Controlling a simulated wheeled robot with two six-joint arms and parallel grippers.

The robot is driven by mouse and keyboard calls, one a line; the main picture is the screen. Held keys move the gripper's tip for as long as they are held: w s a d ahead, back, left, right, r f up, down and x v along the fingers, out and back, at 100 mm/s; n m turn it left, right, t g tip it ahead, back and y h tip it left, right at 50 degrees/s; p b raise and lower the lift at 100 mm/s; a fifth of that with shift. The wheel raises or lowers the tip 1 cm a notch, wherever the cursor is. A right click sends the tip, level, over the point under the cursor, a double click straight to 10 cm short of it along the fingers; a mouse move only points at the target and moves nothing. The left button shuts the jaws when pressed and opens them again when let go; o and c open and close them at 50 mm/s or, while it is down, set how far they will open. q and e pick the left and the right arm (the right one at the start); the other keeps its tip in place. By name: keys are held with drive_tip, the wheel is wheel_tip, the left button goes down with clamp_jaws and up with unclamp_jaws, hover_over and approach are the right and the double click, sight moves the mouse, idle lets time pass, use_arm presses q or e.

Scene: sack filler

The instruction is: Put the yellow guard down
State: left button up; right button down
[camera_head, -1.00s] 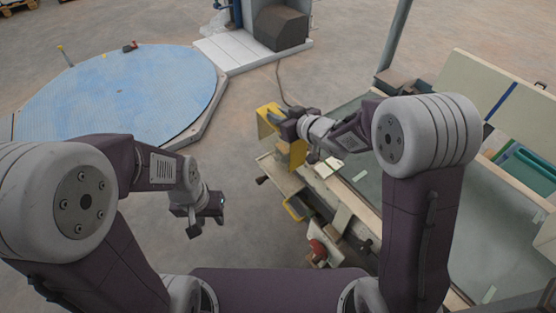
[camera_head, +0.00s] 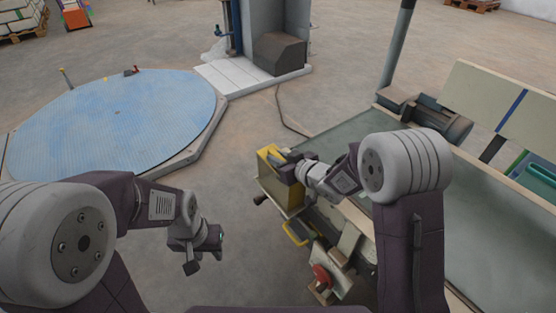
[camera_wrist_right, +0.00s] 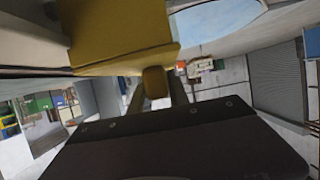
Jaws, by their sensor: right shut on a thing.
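The yellow guard (camera_head: 268,155) is at the near left end of the conveyor in the head view. My right gripper (camera_head: 285,168) is shut on it. In the right wrist view the guard (camera_wrist_right: 118,38) fills the upper left, with a small yellow knob between the fingers (camera_wrist_right: 153,92). The guard appears at or just above the tan-yellow end housing (camera_head: 280,195); I cannot tell whether they touch. The gripper hides part of the guard. My left gripper (camera_head: 205,252) hangs empty over the floor, its fingers apart.
The conveyor bed (camera_head: 450,200) extends to the right, with a motor (camera_head: 435,120) at its far side. Small parts and a red knob (camera_head: 321,275) are along its near side. A blue round platform (camera_head: 115,120) lies left. The floor between is clear.

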drive_tip(key=shift+f, duration=0.15)
drive_tip(key=c, duration=1.3)
unclamp_jaws()
drive_tip(key=shift+o, duration=0.2)
drive_tip(key=shift+s+d+r+p, duration=0.15)
drive_tip(key=shift+r+p, duration=0.15)
drive_tip(key=shift+r, duration=0.1)
drive_tip(key=p+v, duration=0.3)
drive_tip(key=v, duration=0.6)
drive_tip(key=shift+r+p, duration=0.1)
drive_tip(key=shift+p, duration=0.25)
drive_tip(key=shift+b+v, duration=0.45)
drive_tip(key=shift+v, duration=0.75)
